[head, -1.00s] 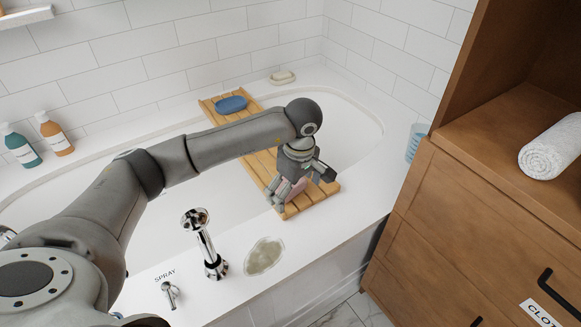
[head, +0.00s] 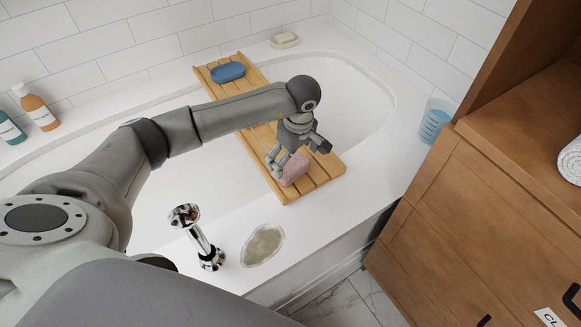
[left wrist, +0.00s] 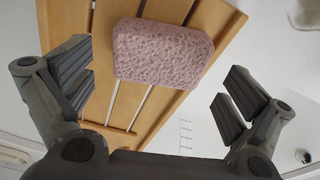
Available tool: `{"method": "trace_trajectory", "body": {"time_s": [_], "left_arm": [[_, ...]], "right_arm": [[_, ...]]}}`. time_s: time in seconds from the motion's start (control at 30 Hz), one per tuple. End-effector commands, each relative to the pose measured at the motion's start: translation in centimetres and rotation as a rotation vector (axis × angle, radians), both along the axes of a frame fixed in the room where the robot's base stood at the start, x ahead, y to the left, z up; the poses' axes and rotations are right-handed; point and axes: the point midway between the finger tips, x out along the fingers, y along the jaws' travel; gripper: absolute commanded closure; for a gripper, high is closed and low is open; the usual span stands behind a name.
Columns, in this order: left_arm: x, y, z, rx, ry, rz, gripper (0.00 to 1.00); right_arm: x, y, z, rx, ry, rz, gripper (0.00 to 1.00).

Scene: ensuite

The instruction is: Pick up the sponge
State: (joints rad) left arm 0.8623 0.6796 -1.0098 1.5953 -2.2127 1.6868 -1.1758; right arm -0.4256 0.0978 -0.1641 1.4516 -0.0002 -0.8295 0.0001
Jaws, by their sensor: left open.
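A pink, porous, block-shaped sponge (head: 295,170) lies on the near end of the wooden bath tray (head: 325,172). In the left wrist view the sponge (left wrist: 162,52) is at the top centre, its pitted face towards the camera. My left gripper (head: 281,163) is at the near end of the tray, close to the sponge and partly covering it in the head view. In the left wrist view its two fingers (left wrist: 157,90) are wide apart, with the sponge ahead of the gap and nothing gripped. My right gripper is not in view.
A blue oval item (head: 228,71) lies at the tray's far end. A chrome faucet (head: 199,240) and a murky patch (head: 263,245) are on the near tub rim. A blue cup (head: 434,121) stands by the wooden cabinet (head: 450,210) at right.

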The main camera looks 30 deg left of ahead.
Motion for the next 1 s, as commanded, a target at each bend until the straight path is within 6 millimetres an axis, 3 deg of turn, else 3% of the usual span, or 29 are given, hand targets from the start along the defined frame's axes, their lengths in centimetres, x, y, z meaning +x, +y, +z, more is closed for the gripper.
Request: {"method": "trace_trajectory", "body": {"time_s": [0.27,0.47,0.7,1.0], "left_arm": [[0.1,0.7,-3.9,0.001,0.002,0.001,0.0],[0.1,0.7,-3.9,0.001,0.001,0.0,0.0],[0.1,0.7,-3.9,0.001,0.0,0.001,0.27],[0.1,0.7,-3.9,0.001,0.0,0.001,0.27]], "right_arm": [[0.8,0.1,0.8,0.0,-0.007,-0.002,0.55],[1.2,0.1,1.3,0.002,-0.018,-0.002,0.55],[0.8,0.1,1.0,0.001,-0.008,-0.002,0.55],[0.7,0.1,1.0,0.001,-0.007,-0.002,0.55]]}}
